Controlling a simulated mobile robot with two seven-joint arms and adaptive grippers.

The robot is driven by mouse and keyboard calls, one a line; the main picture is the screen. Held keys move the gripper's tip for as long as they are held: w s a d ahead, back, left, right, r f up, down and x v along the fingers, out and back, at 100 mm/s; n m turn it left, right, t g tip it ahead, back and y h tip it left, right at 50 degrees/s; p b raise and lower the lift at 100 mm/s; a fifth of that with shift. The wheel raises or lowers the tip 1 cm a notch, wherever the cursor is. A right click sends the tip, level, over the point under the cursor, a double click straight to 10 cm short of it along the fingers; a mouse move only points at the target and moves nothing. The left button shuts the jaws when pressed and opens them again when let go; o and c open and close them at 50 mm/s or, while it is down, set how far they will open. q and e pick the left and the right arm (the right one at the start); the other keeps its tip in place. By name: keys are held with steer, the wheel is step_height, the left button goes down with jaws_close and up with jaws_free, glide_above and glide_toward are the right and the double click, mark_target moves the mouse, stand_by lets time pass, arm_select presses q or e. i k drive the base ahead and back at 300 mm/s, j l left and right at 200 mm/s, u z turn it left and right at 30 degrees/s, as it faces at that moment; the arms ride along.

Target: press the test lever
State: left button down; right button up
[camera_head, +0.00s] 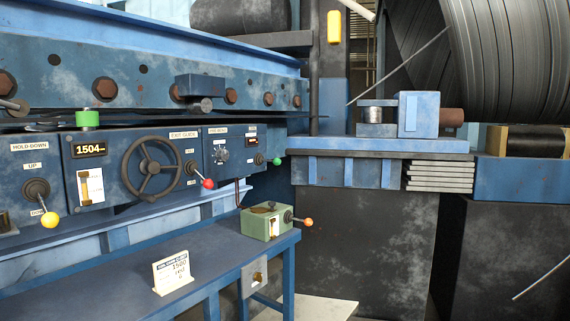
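Several levers with coloured ball knobs show, and I cannot read the word test on any of them. A lever with an orange knob (308,222) sticks out to the right from a small green box (265,223) on the blue bench. On the blue control panel (110,150) are a lever with a yellow knob (50,219) under the HOLD DOWN label, a lever with a red knob (208,184) right of the handwheel, and a green knob (277,161) at the panel's right end. Neither of my grippers is in view.
A dark handwheel (151,168) and a 1504 display (89,149) are on the panel. A grey switch box (254,276) hangs below the bench edge. The bench top between card and green box is clear.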

mark_target(277, 162)
steer(key=i+l, duration=0.5)
steer(key=l, duration=0.2)
steer(key=i+l+u, duration=0.1)
steer(key=i+l, duration=0.15)
steer(key=l, duration=0.15)
steer(key=i+l, duration=0.2)
steer(key=l, duration=0.15)
steer(key=i+l, duration=0.25)
steer(key=l, duration=0.15)
steer(key=i+l, duration=0.2)
steer(key=l, duration=0.15)
steer(key=i+u, duration=0.05)
